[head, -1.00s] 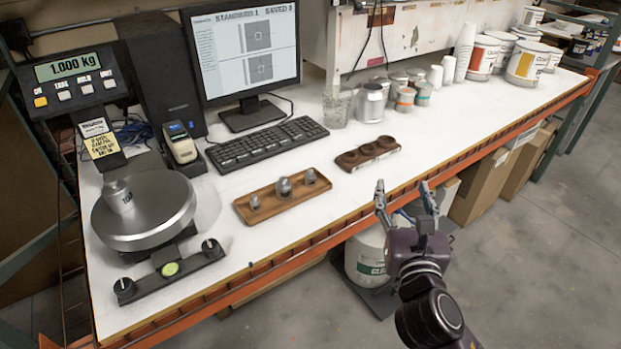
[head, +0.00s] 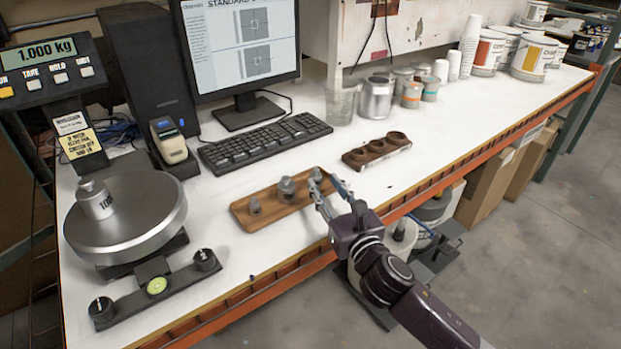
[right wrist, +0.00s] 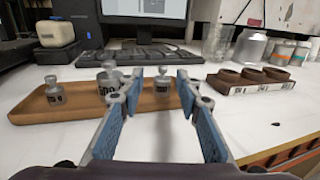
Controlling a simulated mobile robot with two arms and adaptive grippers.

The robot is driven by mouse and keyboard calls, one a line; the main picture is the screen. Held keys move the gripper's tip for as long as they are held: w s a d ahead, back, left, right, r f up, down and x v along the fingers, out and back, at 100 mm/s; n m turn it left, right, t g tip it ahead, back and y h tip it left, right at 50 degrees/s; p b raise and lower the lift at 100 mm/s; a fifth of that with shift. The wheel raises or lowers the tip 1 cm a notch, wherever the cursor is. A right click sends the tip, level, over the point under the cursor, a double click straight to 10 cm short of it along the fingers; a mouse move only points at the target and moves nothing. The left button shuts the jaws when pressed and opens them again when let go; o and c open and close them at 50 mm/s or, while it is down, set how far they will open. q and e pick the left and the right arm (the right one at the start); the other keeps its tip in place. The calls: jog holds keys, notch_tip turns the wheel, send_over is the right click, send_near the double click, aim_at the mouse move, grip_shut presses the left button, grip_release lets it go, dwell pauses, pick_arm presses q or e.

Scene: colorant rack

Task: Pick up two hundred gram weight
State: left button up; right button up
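Three grey metal weights stand upright on a wooden tray (head: 240,213). The left weight (head: 254,206) is small, the middle weight (head: 286,188) is the largest, and the right weight (head: 316,175) is partly behind my gripper. They also show in the right wrist view as left weight (right wrist: 52,92), middle weight (right wrist: 106,82) and right weight (right wrist: 162,87); their labels are too blurred to read surely. My right gripper (head: 325,188) is open and empty at the tray's right end. In the wrist view the right weight appears between its fingertips, apart from them. My left gripper is out of view.
A scale with a round pan (head: 125,225) holds a larger weight (head: 96,200); its display (head: 40,53) reads 1.000 kg. A dark wooden holder (head: 365,157) with round recesses lies right of the tray. A keyboard (head: 262,142) is behind.

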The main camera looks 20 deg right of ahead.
aim_at(317, 171)
jog(key=w, duration=0.5)
jog(key=shift+f+p, duration=0.15)
jog(key=shift+p, duration=0.15)
grip_shut()
